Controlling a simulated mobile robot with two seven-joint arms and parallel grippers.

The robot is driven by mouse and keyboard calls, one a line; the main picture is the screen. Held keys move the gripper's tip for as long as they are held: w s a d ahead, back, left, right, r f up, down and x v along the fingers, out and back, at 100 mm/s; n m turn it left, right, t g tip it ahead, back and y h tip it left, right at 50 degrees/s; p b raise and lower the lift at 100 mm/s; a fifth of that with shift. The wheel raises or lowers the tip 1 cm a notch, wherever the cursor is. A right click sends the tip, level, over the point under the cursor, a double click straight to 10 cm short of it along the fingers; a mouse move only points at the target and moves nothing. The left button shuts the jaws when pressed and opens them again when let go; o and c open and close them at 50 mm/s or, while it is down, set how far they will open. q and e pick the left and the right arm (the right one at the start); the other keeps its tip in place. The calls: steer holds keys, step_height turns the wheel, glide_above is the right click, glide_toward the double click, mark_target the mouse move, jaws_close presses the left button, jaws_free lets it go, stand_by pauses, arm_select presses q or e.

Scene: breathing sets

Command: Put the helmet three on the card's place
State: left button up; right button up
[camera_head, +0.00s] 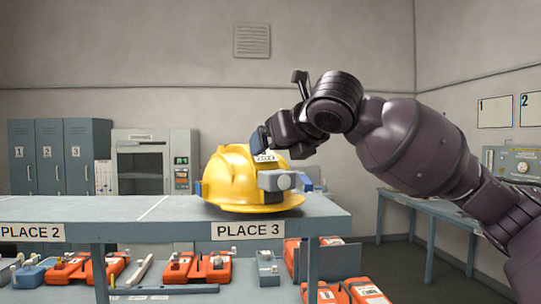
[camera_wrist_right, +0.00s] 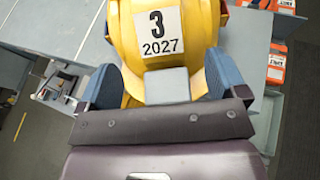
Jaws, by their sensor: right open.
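The yellow helmet (camera_head: 232,178) sits upright on the grey upper shelf above the PLACE 3 label (camera_head: 248,230). It has a grey lamp block (camera_head: 275,181) on its front. In the right wrist view the helmet (camera_wrist_right: 125,40) carries a white label (camera_wrist_right: 160,32) reading 3 and 2027. My right gripper (camera_wrist_right: 162,78) is open, its two blue fingers either side of a grey block (camera_wrist_right: 167,85) on the helmet. In the head view the right gripper (camera_head: 263,142) is at the helmet's top front. Whether the fingers touch is unclear. My left gripper is not in view.
A PLACE 2 label (camera_head: 31,231) marks the shelf at left; the shelf top (camera_head: 100,208) there is bare. Orange sets (camera_head: 210,266) fill the lower level. Numbered lockers (camera_head: 55,155) and a cabinet (camera_head: 155,165) stand behind. A side table (camera_head: 430,208) is at right.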

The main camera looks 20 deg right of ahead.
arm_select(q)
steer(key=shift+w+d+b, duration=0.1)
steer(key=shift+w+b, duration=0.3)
arm_select(e)
steer(key=v, duration=0.7)
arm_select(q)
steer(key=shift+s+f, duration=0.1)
